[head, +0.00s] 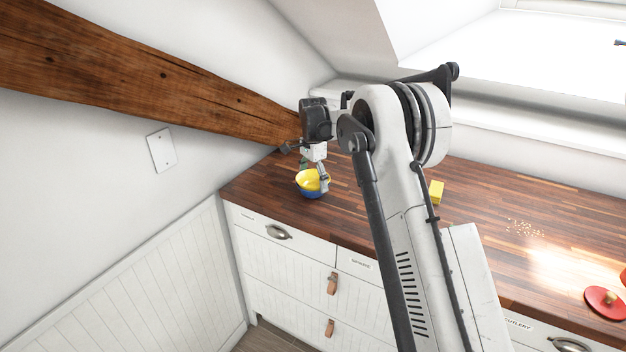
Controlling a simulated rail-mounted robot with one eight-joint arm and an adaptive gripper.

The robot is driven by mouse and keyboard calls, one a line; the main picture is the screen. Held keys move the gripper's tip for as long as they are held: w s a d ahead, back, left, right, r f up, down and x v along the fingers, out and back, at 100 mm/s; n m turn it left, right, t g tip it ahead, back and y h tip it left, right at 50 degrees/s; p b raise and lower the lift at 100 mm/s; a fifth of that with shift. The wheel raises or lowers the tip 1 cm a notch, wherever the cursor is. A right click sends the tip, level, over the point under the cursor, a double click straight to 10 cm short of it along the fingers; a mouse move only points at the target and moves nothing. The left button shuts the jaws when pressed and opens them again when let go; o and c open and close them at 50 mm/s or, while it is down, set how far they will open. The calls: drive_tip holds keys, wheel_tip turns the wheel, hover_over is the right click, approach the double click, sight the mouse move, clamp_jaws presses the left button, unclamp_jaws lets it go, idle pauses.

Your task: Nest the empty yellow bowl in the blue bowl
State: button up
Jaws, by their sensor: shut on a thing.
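The yellow bowl (309,179) is at the left end of the wooden counter, with its bright inside showing. The blue bowl (313,194) shows just below it as a blue band, and the yellow bowl sits in or right over it; I cannot tell whether it rests fully. My gripper (318,178) points down at the bowls and is shut on the yellow bowl's rim. One finger shows at the right side of the bowls. The other finger is partly hidden behind the yellow bowl.
The wooden counter (470,210) has a yellow block (436,191), scattered crumbs (524,228) and a red lid-like disc (606,302) to the right. A thick sloping beam (150,80) comes down close to my gripper at the left. White drawers (290,265) stand below the counter edge.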

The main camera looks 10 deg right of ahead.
drive_tip(key=shift+f, duration=0.15)
drive_tip(key=o, duration=1.1)
drive_tip(key=shift+o, duration=0.2)
wheel_tip(320, 180, up, 18)
drive_tip(key=p, duration=0.3)
idle(0.6)
